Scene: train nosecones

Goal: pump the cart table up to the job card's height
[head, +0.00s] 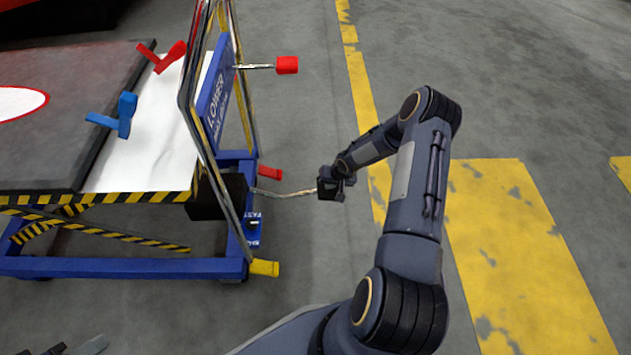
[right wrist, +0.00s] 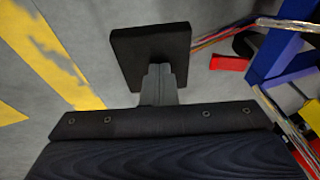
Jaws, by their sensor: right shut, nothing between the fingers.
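The cart table (head: 139,198) has a white top with a hazard-striped edge over a blue frame (head: 130,267), at the left of the head view. A thin metal rod (head: 287,193) runs right from the cart's base to a dark plate (head: 326,191); in the right wrist view this is a black square plate (right wrist: 148,48). My right gripper (head: 331,180) is at that plate. Its shut fingers (right wrist: 160,84) overlap the plate's near edge in the wrist view; I cannot tell whether they touch. Dark pieces at the lower left may be my left gripper (head: 75,347). I cannot make out a job card.
A blue panel marked LOWER (head: 213,90) stands inside the cart's metal handle frame. A red-ended lever (head: 287,65), a red pedal (head: 270,173) and a yellow-ended part (head: 264,268) stick out. Red and blue clamps (head: 124,114) sit on the table. Floor to the right is clear.

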